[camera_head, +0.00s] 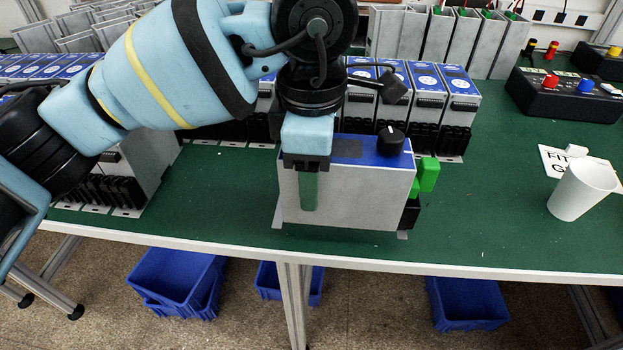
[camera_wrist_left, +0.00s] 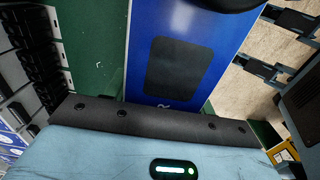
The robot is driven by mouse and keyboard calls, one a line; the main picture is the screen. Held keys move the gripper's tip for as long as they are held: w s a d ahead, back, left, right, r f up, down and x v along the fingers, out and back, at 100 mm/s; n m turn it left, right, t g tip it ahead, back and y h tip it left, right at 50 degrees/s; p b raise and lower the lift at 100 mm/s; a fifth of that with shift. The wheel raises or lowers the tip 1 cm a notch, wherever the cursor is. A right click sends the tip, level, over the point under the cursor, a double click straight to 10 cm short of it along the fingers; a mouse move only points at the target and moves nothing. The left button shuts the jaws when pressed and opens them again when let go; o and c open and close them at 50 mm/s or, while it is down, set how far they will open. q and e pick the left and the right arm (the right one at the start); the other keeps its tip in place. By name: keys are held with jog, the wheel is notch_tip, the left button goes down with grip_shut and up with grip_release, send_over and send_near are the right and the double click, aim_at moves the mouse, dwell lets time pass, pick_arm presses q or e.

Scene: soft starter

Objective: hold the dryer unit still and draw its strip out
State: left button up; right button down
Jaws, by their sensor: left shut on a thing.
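The dryer unit (camera_head: 350,195) is a grey box with a blue top and a black knob (camera_head: 390,141). It stands at the front edge of the green bench. A bright green strip (camera_head: 428,173) sits at its right end, above a black block. My left gripper (camera_head: 308,178) comes down over the unit's left part and is shut on it. One finger lies against the near grey side; the other is hidden behind the unit. In the left wrist view the unit's blue top (camera_wrist_left: 205,35) with a dark panel lies beyond the gripper body. My right gripper is not in view.
Rows of similar blue-topped units (camera_head: 425,95) stand behind. Blue bins (camera_head: 465,302) stand below.

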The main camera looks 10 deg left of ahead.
pick_arm(q)
jog(key=shift+w+a+r, duration=0.1)
jog(key=shift+w, duration=1.4)
jog(key=w, duration=0.4)
jog(key=shift+w+a+p, duration=0.1)
jog(key=shift+a+p, duration=0.1)
jog(key=shift+p, duration=0.1)
jog(key=shift+f, duration=0.2)
jog(key=shift+f+b, duration=0.55)
jog(key=shift+f, duration=0.85)
jog(key=shift+f+b, duration=0.3)
jog(key=shift+f, duration=0.7)
